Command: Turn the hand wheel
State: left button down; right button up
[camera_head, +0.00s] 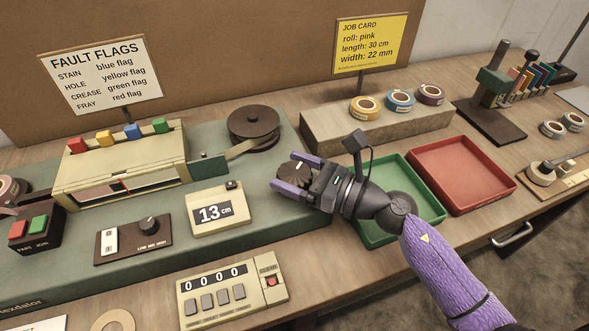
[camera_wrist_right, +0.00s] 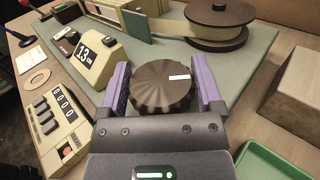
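The hand wheel is a dark brown ribbed knob (camera_wrist_right: 162,90) with a white mark on its top, right of centre. In the wrist view it sits between the two purple fingers of my right gripper (camera_wrist_right: 162,84). In the head view the hand wheel (camera_head: 296,172) is partly hidden by my right gripper (camera_head: 293,174), which reaches in from the right at the green base's right end. The fingers lie close along both sides of the wheel; whether they press on it I cannot tell. My left gripper is not in view.
A display (camera_head: 217,208) reads 13 cm. A dark reel (camera_head: 254,124) stands behind the wheel. A counter (camera_head: 232,290) reading 0000 is in front. A green tray (camera_head: 404,166) lies under my right arm, beside a red tray (camera_head: 461,172). A yellow job card (camera_head: 369,43) stands behind.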

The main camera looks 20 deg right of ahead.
jog(key=c, duration=0.7)
jog(key=shift+r+h+p, duration=0.15)
jog(key=shift+h+p, duration=0.15)
jog(key=shift+p, duration=0.05)
jog(key=shift+r+m+t+h+p, duration=0.1)
jog(key=shift+m+t+h+p, duration=0.3)
jog(key=shift+m+t+p, duration=0.25)
jog(key=m+t+h+p, duration=0.1)
jog(key=m+h+p, duration=0.1)
jog(key=h, duration=0.1)
jog(key=m+t+h+p, duration=0.2)
jog(key=m+h, duration=0.1)
jog(key=shift+h, duration=0.4)
jog(key=shift+m+t+h+p, duration=0.35)
jog(key=shift+m+h, duration=0.2)
jog(key=shift+h, duration=0.45)
jog(key=shift+f+m+h, duration=0.2)
jog(key=shift+m+h, duration=0.5)
jog(key=shift+h, duration=0.4)
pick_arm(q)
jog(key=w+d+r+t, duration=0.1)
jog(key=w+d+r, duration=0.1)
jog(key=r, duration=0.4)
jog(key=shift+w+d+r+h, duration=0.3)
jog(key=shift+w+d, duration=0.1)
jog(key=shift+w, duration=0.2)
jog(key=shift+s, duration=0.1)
pick_arm(e)
jog(key=shift+h, duration=0.4)
